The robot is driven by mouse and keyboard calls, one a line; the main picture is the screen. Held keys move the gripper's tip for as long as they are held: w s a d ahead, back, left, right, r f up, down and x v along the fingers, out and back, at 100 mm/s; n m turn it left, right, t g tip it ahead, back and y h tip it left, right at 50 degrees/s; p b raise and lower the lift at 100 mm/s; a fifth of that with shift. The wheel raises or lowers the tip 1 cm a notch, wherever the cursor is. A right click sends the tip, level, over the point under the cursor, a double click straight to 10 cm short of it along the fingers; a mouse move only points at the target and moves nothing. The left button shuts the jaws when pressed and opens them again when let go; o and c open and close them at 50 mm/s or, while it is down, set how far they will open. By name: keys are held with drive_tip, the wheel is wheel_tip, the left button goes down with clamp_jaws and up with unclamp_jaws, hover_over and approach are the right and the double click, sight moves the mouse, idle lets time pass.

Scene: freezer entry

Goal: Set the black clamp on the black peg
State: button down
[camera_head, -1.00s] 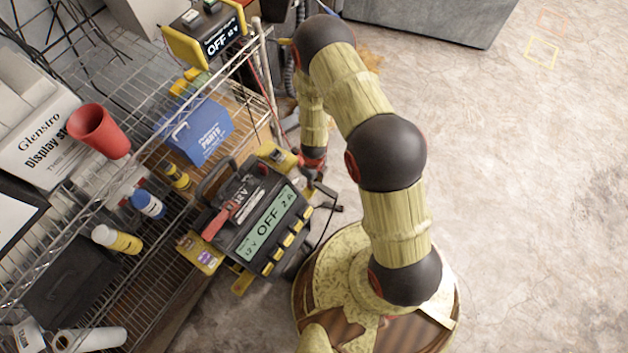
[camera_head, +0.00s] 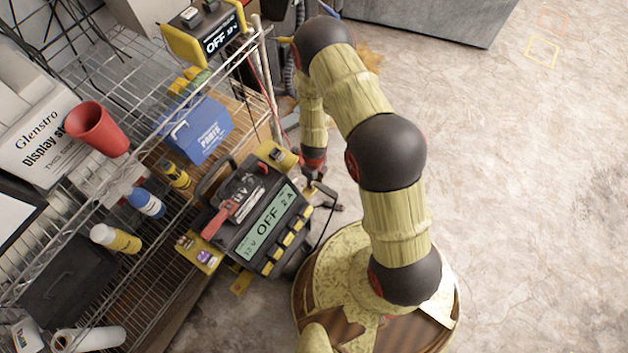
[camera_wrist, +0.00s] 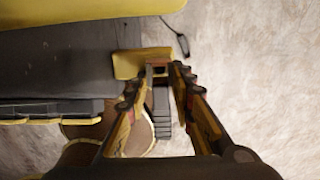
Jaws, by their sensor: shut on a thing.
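The battery charger (camera_head: 243,236) stands tilted in view, its display reading OFF, with yellow side parts. My gripper (camera_head: 317,186) is at its right side, below the end of my arm. In the wrist view my gripper (camera_wrist: 157,80) is shut on the black clamp (camera_wrist: 161,108), a dark ribbed piece between the fingers. The clamp's far end is beside a yellow tab (camera_wrist: 127,65) on the charger's side; I cannot tell whether they touch. The black peg cannot be made out. A red clamp (camera_head: 240,206) is at the charger's left side.
A wire shelf (camera_head: 158,262) on the left holds a red cup (camera_head: 97,128), a blue box (camera_head: 196,130) and bottles. Another charger (camera_head: 208,38) stands at the back. A dark cable (camera_head: 328,226) hangs right of the charger. The concrete floor (camera_head: 530,200) on the right is open.

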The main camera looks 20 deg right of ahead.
drive_tip(key=shift+f+b, duration=0.65)
drive_tip(key=shift+f, duration=0.25)
drive_tip(key=c, duration=1.6)
unclamp_jaws()
drive_tip(key=shift+o, duration=0.7)
drive_tip(key=shift+r, duration=0.1)
wheel_tip(320, 180, up, 7)
drive_tip(key=shift+r, duration=0.15)
